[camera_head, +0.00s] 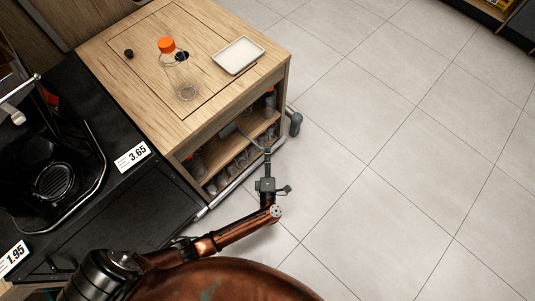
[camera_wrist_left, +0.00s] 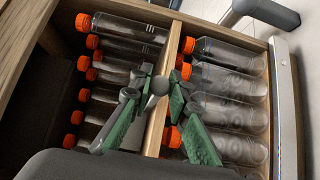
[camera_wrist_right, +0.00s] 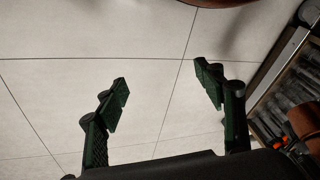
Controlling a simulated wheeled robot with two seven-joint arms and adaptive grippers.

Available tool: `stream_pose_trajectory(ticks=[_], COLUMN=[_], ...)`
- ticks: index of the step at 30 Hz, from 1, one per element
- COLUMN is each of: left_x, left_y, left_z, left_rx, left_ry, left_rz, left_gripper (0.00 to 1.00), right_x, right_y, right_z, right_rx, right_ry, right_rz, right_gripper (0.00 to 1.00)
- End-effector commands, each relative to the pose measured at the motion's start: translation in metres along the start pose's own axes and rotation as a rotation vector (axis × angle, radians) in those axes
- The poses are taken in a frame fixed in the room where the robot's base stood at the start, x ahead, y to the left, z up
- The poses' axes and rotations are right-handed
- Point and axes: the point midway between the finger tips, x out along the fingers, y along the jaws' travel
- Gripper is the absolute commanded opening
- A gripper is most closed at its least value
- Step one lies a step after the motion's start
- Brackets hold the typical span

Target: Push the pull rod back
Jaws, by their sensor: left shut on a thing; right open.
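My left gripper (camera_head: 267,154) is at the open front of the wooden cabinet. In the left wrist view, its green-padded fingers (camera_wrist_left: 157,94) are shut on a small grey rounded piece, which appears to be the end of the pull rod (camera_wrist_left: 158,84). The fingers and dim light hide most of the rod, so I cannot tell how far out it stands. My right gripper (camera_wrist_right: 162,78) is open and empty above the tiled floor; it does not show in the head view.
The wooden cabinet (camera_head: 125,85) carries an orange-capped bottle (camera_head: 181,75) and a white tray (camera_head: 238,55). Several orange-capped bottles (camera_wrist_left: 225,80) lie in compartments below. A grey handle (camera_head: 295,123) sticks out at its side. A black counter (camera_head: 90,130) adjoins on the left. The floor (camera_head: 400,180) is clear.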

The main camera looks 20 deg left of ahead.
Motion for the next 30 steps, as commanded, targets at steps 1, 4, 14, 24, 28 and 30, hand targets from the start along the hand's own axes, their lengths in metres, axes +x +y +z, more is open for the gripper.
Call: stream_pose_trajectory(ticks=[1,4,14,24,28,30], left_x=[0.000,0.000,-0.001,0.032,0.045,0.048], left_y=[0.000,0.000,-0.001,0.001,0.000,-0.001], left_z=[0.000,0.000,0.000,-0.033,-0.046,-0.049], left_rx=[0.000,0.000,0.000,0.001,0.001,0.001], left_ry=[0.000,0.000,0.000,0.003,0.002,0.000], left_rz=[-0.001,-0.001,-0.001,-0.001,-0.002,-0.003], left_gripper=[0.03,0.00,0.00,0.00,0.00,0.00], right_x=[0.000,0.000,0.000,-0.011,-0.018,-0.018], right_y=[0.000,0.000,0.000,0.003,0.005,0.006], right_z=[0.000,0.000,0.000,0.005,0.003,0.004], right_rx=[0.000,0.000,0.000,-0.003,-0.004,-0.004], right_ry=[0.000,0.000,-0.001,-0.039,-0.044,-0.050], right_rz=[0.000,0.000,0.000,0.012,0.021,0.022], right_gripper=[0.63,0.63,0.63,0.63,0.63,0.63])
